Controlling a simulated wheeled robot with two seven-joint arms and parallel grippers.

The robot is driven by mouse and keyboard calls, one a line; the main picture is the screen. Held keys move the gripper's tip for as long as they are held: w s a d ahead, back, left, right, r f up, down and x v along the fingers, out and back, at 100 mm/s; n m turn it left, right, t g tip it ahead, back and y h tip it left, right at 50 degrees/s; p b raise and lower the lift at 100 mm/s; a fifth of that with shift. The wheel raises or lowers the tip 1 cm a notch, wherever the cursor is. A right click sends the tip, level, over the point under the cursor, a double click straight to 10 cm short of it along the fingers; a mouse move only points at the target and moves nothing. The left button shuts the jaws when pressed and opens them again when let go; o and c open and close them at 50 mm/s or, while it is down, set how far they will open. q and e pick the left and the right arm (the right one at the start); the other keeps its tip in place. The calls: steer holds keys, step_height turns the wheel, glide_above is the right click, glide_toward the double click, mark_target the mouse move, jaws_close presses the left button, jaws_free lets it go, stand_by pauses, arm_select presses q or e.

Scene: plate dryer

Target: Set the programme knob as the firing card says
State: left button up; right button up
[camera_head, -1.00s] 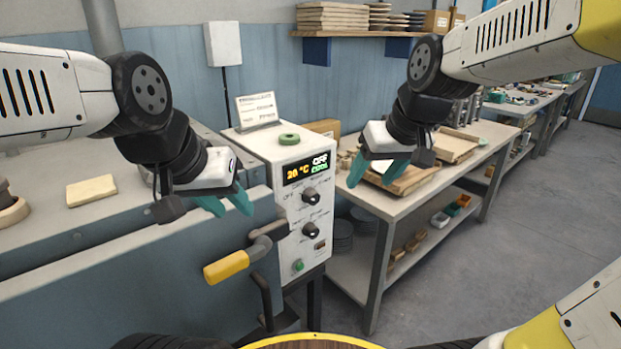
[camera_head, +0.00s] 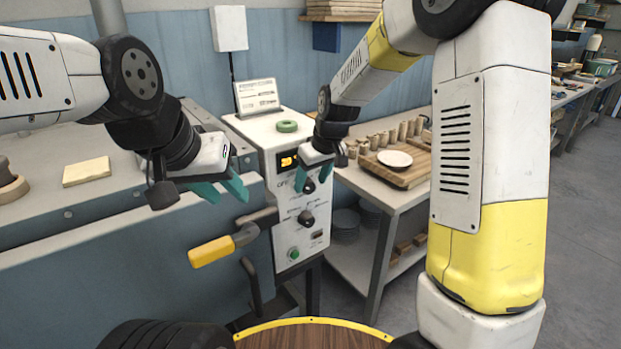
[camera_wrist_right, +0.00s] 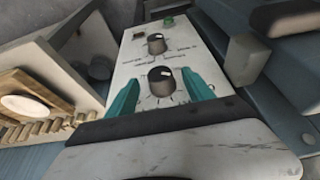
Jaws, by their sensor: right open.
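The white control panel (camera_head: 283,225) carries an upper black knob (camera_head: 309,187) and a lower black knob (camera_head: 306,217). The labels are too small to read, so I cannot tell which is the programme knob. The card (camera_head: 257,95) stands upright on top of the box, its text unreadable. My right gripper (camera_head: 314,178) is open in front of the upper knob. In the right wrist view its two teal fingers (camera_wrist_right: 160,92) stand either side of that knob (camera_wrist_right: 161,79), with gaps visible. The lower knob (camera_wrist_right: 156,44) is beyond. My left gripper (camera_head: 222,188) is open and empty, left of the panel.
A green button (camera_head: 294,254) sits low on the panel. A yellow-handled lever (camera_head: 211,251) juts out at the left. A green ring (camera_head: 287,127) lies on the box. A bench (camera_head: 375,190) stands to the right.

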steer(key=shift+x, duration=1.05)
jaws_close()
steer(key=shift+d, duration=0.1)
